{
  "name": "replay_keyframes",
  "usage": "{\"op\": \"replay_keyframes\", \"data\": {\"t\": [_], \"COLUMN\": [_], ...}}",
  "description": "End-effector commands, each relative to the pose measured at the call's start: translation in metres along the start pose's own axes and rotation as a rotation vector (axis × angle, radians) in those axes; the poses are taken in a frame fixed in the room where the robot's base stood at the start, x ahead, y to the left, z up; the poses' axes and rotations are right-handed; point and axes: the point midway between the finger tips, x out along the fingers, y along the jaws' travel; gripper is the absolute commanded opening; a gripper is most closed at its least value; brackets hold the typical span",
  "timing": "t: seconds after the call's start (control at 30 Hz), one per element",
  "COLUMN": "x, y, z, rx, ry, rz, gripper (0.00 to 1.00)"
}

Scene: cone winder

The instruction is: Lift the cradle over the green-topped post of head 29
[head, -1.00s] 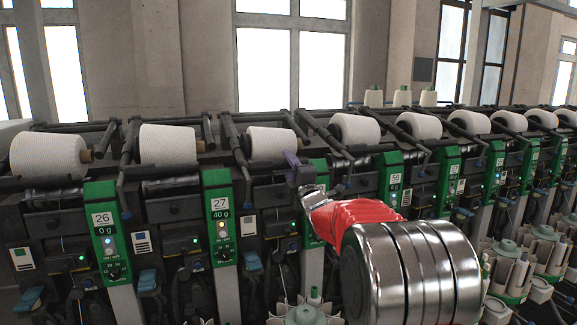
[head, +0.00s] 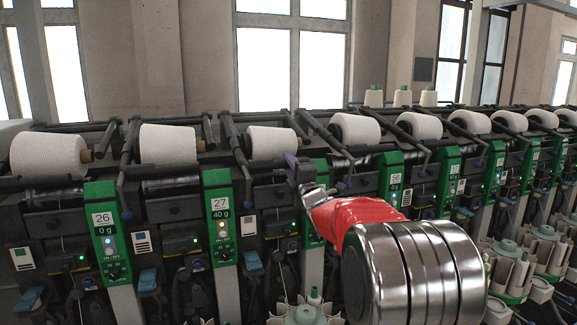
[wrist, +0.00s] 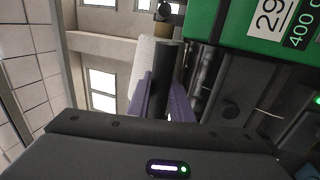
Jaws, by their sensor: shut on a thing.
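My gripper (head: 291,161) with purple fingers is at the right end of the third white cone (head: 269,141) from the left. In the wrist view my gripper (wrist: 160,98) is shut on a dark bar, the cradle's handle (wrist: 167,68), with one finger on each side. The white cone (wrist: 143,64) shows just behind it. The green-topped post of head 29 (wrist: 255,25) is at the upper right of the wrist view, beside the handle. In the head view this post (head: 312,232) is largely hidden behind my wrist.
Green-topped posts 26 (head: 107,235) and 27 (head: 220,215) stand to the left, and more winding heads run off to the right. White cones (head: 168,144) lie along the machine's top. Open air lies above the cones, before the windows.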

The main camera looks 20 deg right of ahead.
Motion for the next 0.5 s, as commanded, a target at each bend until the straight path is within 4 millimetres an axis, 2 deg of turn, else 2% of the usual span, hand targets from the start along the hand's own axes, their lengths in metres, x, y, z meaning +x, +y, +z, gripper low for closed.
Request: {"op": "replay_keyframes", "data": {"t": [0.03, 0.3, 0.4, 0.5], "x": [0.001, 0.006, 0.009, 0.010], "y": [0.016, 0.086, 0.100, 0.104], "z": [-0.001, -0.002, -0.002, -0.002], "rx": [-0.002, -0.003, -0.002, -0.001], "ry": [0.003, 0.004, 0.004, 0.004], "rz": [0.014, 0.020, 0.018, 0.016], "gripper": [0.00, 0.00, 0.00, 0.00]}}
